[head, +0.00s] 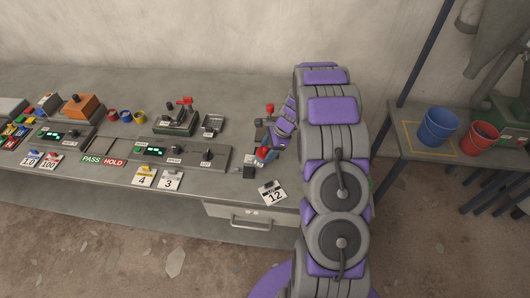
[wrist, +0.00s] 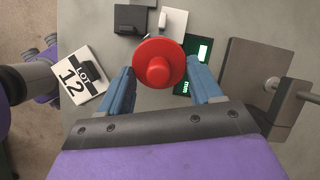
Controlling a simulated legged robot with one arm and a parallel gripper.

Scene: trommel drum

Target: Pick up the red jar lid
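A round red lid (wrist: 158,50) with a raised knob fills the space between my fingertips in the wrist view. My gripper (wrist: 160,76) has one blue finger on each side of the lid, close to its rim. I cannot tell whether the fingers press on it. What lies under the lid is hidden. In the head view my gripper (head: 266,153) is low over the right end of the bench, with a little red showing by the blue fingers.
A white card marked 12 (head: 272,193) lies at the bench's front edge. A green display (wrist: 199,57) and small dark and white blocks surround the lid in the wrist view. Panels and a levered fixture (head: 177,120) stand left. Blue (head: 438,127) and red (head: 479,138) buckets stand right.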

